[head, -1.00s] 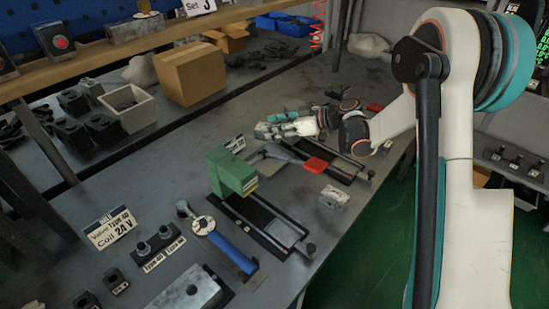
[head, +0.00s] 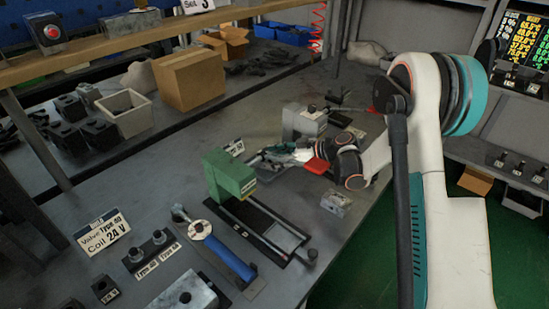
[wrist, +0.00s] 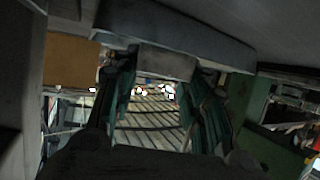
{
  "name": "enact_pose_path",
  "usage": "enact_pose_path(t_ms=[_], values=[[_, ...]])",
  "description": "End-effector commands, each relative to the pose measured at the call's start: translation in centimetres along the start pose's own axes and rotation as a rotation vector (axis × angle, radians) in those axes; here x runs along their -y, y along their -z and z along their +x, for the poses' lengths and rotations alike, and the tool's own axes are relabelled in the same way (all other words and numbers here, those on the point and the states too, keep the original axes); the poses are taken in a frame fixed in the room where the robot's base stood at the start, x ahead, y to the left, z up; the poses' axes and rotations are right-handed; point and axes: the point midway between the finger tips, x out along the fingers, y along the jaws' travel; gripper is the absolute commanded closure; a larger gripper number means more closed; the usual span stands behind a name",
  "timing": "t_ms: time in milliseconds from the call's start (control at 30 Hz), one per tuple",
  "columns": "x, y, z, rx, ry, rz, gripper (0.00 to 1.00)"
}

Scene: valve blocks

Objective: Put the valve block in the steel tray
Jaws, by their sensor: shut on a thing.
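My gripper (head: 268,160) reaches left over the bench, just behind and right of the green-topped fixture (head: 230,173). In the wrist view, its teal fingers are shut on a grey block (wrist: 166,62), seen end-on between the fingertips. I take this block for the valve block. In the head view the fingers and wrist largely hide it. I cannot clearly pick out the steel tray in either view.
A small silver block (head: 336,202) lies right of the fixture. A blue-handled tool (head: 230,258) and labelled black parts lie in front. A grey box-shaped unit (head: 304,120) stands behind my wrist. A cardboard box (head: 189,80) and pale bin (head: 127,113) stand at back left.

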Motion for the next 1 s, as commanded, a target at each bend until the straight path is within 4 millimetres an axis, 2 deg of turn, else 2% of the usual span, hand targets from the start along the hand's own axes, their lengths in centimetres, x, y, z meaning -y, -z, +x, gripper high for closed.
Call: enact_pose_path(t_ms=[167, 200, 267, 667, 767, 1000], values=[[0.0, -0.1, 0.1, -0.001, 0.000, 0.000, 1.00], [0.0, -0.1, 0.1, 0.000, 0.000, 0.000, 0.50], [0.0, -0.1, 0.1, 0.000, 0.000, 0.000, 0.39], [0.0, 0.1, -0.2, 0.000, -0.001, 0.000, 0.39], [-0.1, 0.2, -1.3, 0.000, -0.002, 0.001, 0.39], [-0.1, 0.4, -6.2, 0.000, -0.004, 0.001, 0.39]])
